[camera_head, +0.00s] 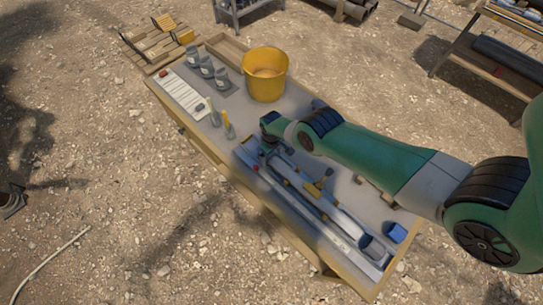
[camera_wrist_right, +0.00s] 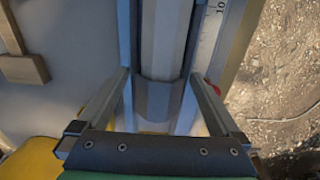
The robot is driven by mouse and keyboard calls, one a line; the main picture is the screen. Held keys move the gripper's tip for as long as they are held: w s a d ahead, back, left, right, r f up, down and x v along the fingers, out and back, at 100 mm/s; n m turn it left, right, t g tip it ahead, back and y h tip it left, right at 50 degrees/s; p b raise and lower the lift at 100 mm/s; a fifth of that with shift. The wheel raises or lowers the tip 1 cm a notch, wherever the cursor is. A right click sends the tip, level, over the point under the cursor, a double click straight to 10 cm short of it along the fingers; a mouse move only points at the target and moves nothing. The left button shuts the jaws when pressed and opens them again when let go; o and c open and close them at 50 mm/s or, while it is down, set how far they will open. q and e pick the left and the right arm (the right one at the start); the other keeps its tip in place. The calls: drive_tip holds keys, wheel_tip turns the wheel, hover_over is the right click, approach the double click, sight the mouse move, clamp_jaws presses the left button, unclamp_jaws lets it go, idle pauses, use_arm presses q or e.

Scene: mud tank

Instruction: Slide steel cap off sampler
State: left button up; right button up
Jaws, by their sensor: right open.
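The sampler (camera_head: 343,222) is a long pale tube lying in a cradle along the table's front right side. In the right wrist view its tube (camera_wrist_right: 166,38) runs up the picture, with a darker grey steel sleeve, apparently the cap (camera_wrist_right: 158,98), at the near end. My right gripper (camera_wrist_right: 158,76) is open, its two fingers on either side of the tube and cap with gaps visible. In the head view my right gripper (camera_head: 268,145) is over the sampler's far-left end and hides it, so the cap cannot be made out there. My left gripper is not in view.
A yellow bucket (camera_head: 265,76) stands behind my right gripper. Several grey jars (camera_head: 207,68) and a white chart (camera_head: 184,95) are at the table's far left. A T-handled tool (camera_head: 318,187) lies beside the sampler. A blue block (camera_head: 397,232) sits at the near right end.

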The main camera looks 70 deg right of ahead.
drive_tip(key=shift+r, duration=0.1)
clamp_jaws()
idle(0.4)
drive_tip(key=shift+d, duration=0.1)
